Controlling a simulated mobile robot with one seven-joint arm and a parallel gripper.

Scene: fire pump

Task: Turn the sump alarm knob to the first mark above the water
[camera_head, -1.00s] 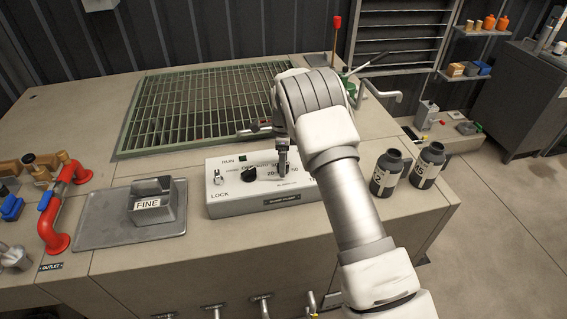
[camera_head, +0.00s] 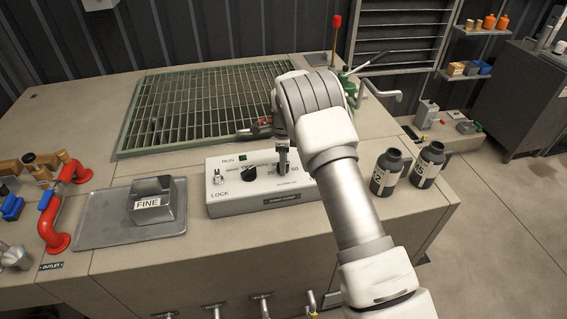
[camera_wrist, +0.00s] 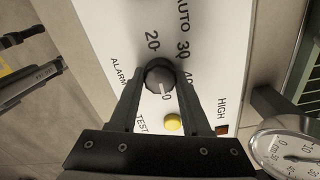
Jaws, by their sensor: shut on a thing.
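The sump alarm knob (camera_wrist: 157,73) is a dark round knob on the white panel, with marks 20, 30, 40 and a partly covered number around it. A pale pointer line on it appears to face that partly covered number, on the gripper side. My gripper (camera_wrist: 160,82) is shut on the knob, one finger on each side. In the head view my gripper (camera_head: 283,160) comes down on the right part of the control box (camera_head: 250,205), hiding the knob. A round white gauge (camera_wrist: 287,152) marked in cm shows at the wrist view's lower right; its needle reading is unclear.
A yellow TEST button (camera_wrist: 172,122) sits close to my fingers. On the box, a black selector (camera_head: 249,174) and a toggle (camera_head: 217,177) are left of my gripper. Two dark bottles (camera_head: 386,172) (camera_head: 428,163) stand to the right. A FINE container (camera_head: 153,203) sits on a tray at left.

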